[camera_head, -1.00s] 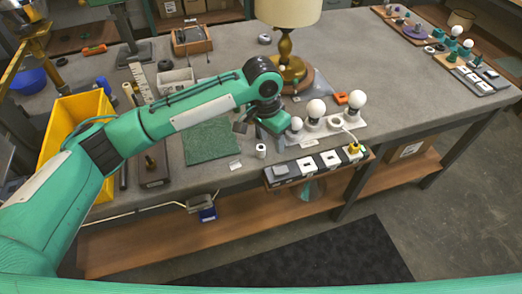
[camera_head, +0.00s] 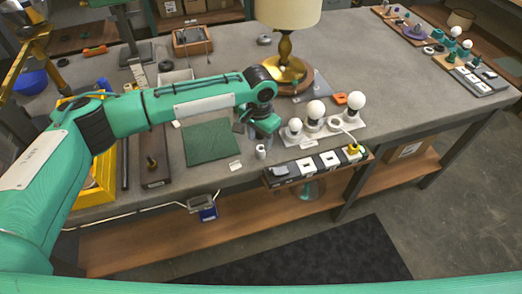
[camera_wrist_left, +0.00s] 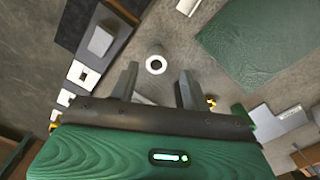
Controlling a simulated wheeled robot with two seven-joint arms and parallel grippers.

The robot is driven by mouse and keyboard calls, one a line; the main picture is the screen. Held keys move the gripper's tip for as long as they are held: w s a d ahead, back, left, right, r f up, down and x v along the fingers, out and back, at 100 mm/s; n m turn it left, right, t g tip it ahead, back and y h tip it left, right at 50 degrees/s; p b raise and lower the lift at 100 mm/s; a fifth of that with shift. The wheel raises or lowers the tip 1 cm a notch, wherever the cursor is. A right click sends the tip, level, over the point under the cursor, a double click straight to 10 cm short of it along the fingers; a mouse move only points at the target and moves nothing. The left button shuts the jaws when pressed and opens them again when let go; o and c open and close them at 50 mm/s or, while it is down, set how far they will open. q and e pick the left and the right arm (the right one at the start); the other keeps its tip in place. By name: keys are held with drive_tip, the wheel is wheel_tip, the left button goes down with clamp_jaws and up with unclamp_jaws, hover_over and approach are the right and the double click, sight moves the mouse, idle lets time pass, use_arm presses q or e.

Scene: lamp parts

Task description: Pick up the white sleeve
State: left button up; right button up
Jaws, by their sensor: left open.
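The white sleeve (camera_head: 261,152) is a small upright cylinder with a dark hole, standing on the grey bench near its front edge. In the left wrist view the sleeve (camera_wrist_left: 156,64) shows end-on as a white ring, just beyond the fingertips and between their lines. My left gripper (camera_head: 248,134) is just behind and above the sleeve in the head view, pointing down. Its two fingers are apart and empty in the left wrist view (camera_wrist_left: 158,76). The gap in height to the sleeve is hard to judge. My right gripper is not in view.
A white base with several bulbs (camera_head: 324,130) stands right of the gripper. A rack of switch blocks (camera_head: 308,168) is at the front edge. A green mat (camera_head: 211,142) lies left, with a small white tag (camera_head: 235,165) near it. The lamp (camera_head: 287,62) stands behind.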

sight(261, 149)
use_arm(q)
drive_tip(key=f, duration=0.3)
drive_tip(key=f+p, duration=0.1)
drive_tip(key=f, duration=0.1)
drive_tip(key=shift+s+d+f, duration=0.1)
drive_tip(key=shift+d, duration=0.15)
clamp_jaws()
